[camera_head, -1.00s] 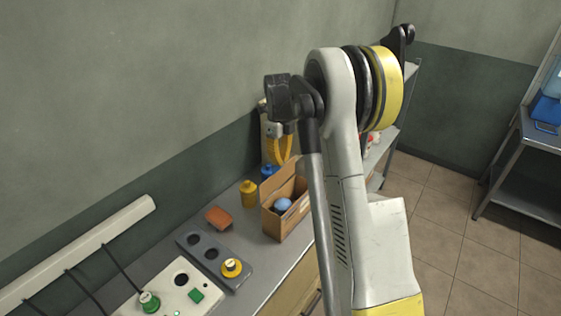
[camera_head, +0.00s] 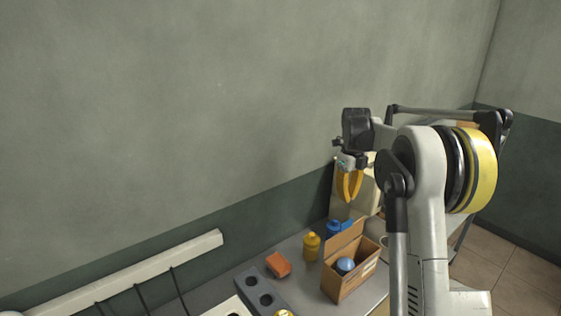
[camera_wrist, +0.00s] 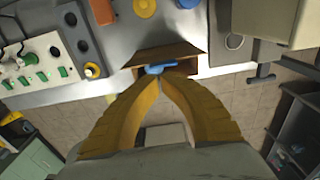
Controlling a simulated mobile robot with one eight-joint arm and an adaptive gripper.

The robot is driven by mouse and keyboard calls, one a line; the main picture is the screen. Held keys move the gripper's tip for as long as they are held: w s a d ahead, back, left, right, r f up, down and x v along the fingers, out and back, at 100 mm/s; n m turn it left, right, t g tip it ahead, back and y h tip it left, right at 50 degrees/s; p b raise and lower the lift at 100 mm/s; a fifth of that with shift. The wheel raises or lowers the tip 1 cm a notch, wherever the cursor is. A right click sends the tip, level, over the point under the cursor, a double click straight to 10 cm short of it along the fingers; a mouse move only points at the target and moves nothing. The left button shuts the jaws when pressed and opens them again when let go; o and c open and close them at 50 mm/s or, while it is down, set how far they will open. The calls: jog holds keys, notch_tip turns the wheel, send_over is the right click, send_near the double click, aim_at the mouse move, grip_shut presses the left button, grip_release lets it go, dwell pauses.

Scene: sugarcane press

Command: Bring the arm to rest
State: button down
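My gripper (camera_head: 349,198) hangs pointing down above the back of the bench, close to the wall. Its yellow fingers meet at the tips, also in the wrist view (camera_wrist: 160,82), and I see nothing held between them. My arm rises at the right of the head view and bends over at a yellow-banded joint. The gripper appears clear of the box.
A grey holed panel (camera_head: 254,280) lies further left. A white rail with cables (camera_head: 150,268) runs along the wall. Tiled floor (camera_head: 515,272) shows at right.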

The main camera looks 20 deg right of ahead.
jog(key=s+a+r+n+t+b, duration=0.4)
jog(key=s+a+n+b, duration=0.2)
jog(key=s+a+n, duration=0.9)
jog(key=s+a+f+n+t+b, duration=0.1)
jog(key=s+a+f+n+b, duration=0.1)
jog(key=s+a+f+n, duration=0.2)
jog(key=s+a+f+n+t+b, duration=0.2)
jog(key=s+a+f+n, duration=0.3)
jog(key=s+n, duration=0.6)
jog(key=shift+s+f+n+t+b, duration=0.3)
jog(key=shift+f+n+b, duration=0.35)
jog(key=shift+n, duration=0.35)
jog(key=shift+w, duration=0.1)
